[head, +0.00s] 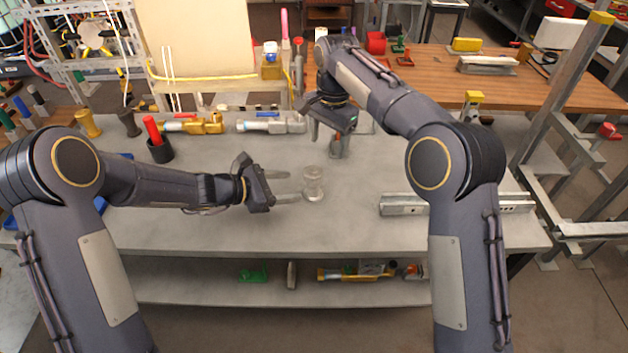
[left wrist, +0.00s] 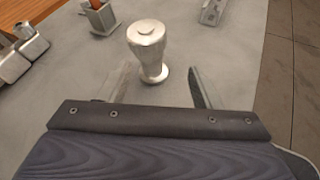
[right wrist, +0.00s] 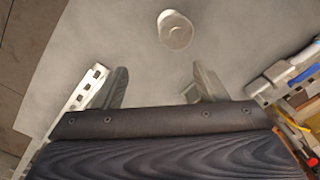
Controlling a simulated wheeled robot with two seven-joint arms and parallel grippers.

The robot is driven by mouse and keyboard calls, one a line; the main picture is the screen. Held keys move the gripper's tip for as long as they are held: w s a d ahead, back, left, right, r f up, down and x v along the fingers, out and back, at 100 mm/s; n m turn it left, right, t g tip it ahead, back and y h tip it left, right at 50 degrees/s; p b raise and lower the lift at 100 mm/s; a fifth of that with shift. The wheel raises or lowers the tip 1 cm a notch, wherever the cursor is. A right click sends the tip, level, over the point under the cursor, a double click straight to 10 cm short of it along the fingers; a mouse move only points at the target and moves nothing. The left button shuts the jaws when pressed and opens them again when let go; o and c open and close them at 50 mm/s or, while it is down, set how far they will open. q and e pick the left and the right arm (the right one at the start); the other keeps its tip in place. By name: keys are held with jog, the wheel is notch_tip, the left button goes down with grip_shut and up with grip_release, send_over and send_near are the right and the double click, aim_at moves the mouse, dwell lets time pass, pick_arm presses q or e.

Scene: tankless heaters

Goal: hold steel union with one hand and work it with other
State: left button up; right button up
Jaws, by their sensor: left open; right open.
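The steel union (head: 313,184) stands upright on the grey bench top (head: 250,225), a small silver piece with wide ends and a narrower middle. It also shows in the left wrist view (left wrist: 149,48) and the right wrist view (right wrist: 175,30). My left gripper (head: 288,187) is open and empty, low over the bench, just left of the union, with its fingers pointing at it. In the left wrist view the union stands just beyond the fingertips. My right gripper (head: 327,140) is open and empty, pointing down above the bench, behind the union. Neither gripper touches the union.
A slotted metal rail (head: 404,204) lies at the bench's right. The front middle of the bench is clear.

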aim_at(313, 186)
pick_arm(q)
jog(key=w+f+n, duration=0.1)
jog(key=w+d+f+n, duration=0.1)
jog(key=f, duration=0.1)
jog(key=shift+w+f+t, duration=0.15)
jog(key=shift+t, duration=0.15)
pick_arm(e)
jog(key=shift+m+h, duration=0.3)
jog(key=shift+m, duration=0.1)
jog(key=a, duration=0.1)
jog(key=a+f, duration=0.1)
jog(key=w+a+f, duration=0.1)
jog(key=shift+a, duration=0.35)
pick_arm(q)
jog(key=x, duration=0.7)
jog(key=shift+d+f, duration=0.1)
jog(key=shift+d, duration=0.05)
jog(key=shift+c, duration=0.2)
grip_shut()
